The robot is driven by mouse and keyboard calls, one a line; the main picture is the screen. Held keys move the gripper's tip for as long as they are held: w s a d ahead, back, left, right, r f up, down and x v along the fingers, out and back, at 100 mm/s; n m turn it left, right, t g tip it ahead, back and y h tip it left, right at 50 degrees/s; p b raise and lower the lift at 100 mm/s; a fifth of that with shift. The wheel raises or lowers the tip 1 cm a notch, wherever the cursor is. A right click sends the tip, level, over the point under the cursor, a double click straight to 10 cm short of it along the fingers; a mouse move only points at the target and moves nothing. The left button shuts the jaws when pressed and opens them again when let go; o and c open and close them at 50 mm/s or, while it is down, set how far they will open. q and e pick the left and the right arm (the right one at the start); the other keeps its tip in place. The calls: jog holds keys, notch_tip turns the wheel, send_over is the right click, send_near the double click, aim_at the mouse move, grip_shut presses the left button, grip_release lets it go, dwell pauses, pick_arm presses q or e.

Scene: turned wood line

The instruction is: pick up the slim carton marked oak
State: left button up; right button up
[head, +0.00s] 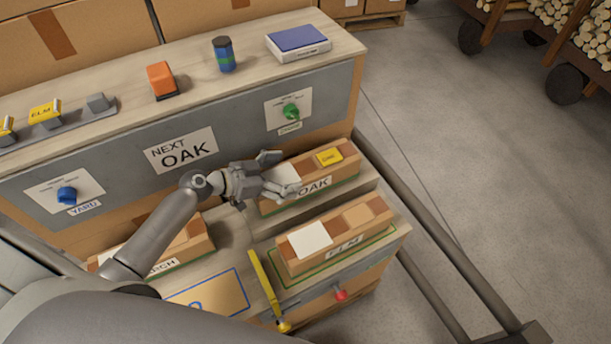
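The slim carton marked OAK (318,173) lies on the workbench's lower deck, below the grey panel. One finger is towards the panel, the other over the near side by the label. I cannot tell whether the fingers touch the carton. The gripper covers part of its left end. My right gripper is not in view.
Another carton (185,246) is partly behind my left arm. The grey panel (232,130) with a NEXT OAK sign (180,151) rises behind.

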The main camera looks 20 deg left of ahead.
pick_arm(q)
jog(key=c, duration=1.3)
